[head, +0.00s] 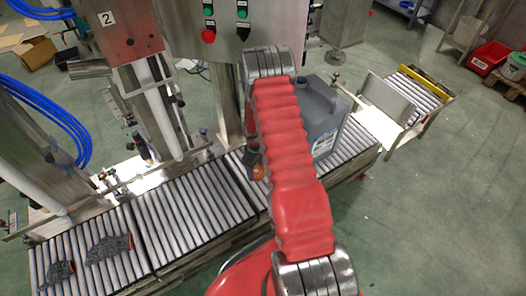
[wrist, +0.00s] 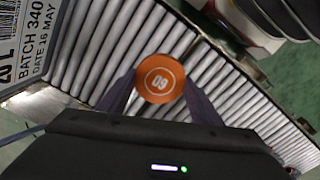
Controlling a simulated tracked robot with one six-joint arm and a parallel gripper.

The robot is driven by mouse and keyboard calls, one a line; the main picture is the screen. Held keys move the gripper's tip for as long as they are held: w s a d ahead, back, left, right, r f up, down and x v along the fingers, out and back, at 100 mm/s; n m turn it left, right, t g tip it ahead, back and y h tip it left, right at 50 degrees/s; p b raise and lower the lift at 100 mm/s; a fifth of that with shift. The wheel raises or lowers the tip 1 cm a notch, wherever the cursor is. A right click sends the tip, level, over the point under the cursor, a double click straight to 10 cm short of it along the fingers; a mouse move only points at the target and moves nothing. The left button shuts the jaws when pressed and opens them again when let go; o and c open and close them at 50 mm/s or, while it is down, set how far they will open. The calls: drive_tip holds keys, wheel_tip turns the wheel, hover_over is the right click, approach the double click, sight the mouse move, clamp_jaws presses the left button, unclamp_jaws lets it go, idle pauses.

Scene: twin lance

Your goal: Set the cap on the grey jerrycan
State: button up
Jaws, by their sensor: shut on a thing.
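The grey jerrycan (head: 324,108) stands upright on the roller conveyor, behind and to the right of my arm in the head view. Part of its labelled side (wrist: 22,45) shows at the top left of the wrist view. My gripper (wrist: 157,93) is shut on an orange round cap (wrist: 160,77) with a white ringed number on its face. The cap is above the rollers, beside the jerrycan and apart from it. In the head view the cap (head: 259,172) shows low at the left edge of my arm.
The roller conveyor (head: 190,208) runs across the view, with two dark crumpled items (head: 108,247) at its left end. A steel filling machine with a control box (head: 222,28) stands behind it. A metal plate (head: 386,98) stands right of the jerrycan.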

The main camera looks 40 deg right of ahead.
drive_tip(key=w+a+r+m, duration=0.1)
drive_tip(key=w+a+r, duration=0.1)
drive_tip(key=a+r, duration=0.35)
drive_tip(key=w+a+r+m, duration=0.1)
drive_tip(key=w+a+r, duration=0.15)
drive_tip(key=r, duration=0.55)
drive_tip(key=w+a+r+m, duration=0.1)
drive_tip(key=w+a+r, duration=0.15)
drive_tip(key=r, duration=0.35)
drive_tip(key=s+a+r+m, duration=0.1)
drive_tip(key=a+r, duration=0.4)
drive_tip(key=r, duration=0.3)
drive_tip(key=s+a+r, duration=0.1)
drive_tip(key=a+r, duration=0.4)
drive_tip(key=r, duration=0.3)
drive_tip(key=shift+a+r+m, duration=0.15)
drive_tip(key=shift+a+m, duration=0.25)
drive_tip(key=shift+s, duration=0.1)
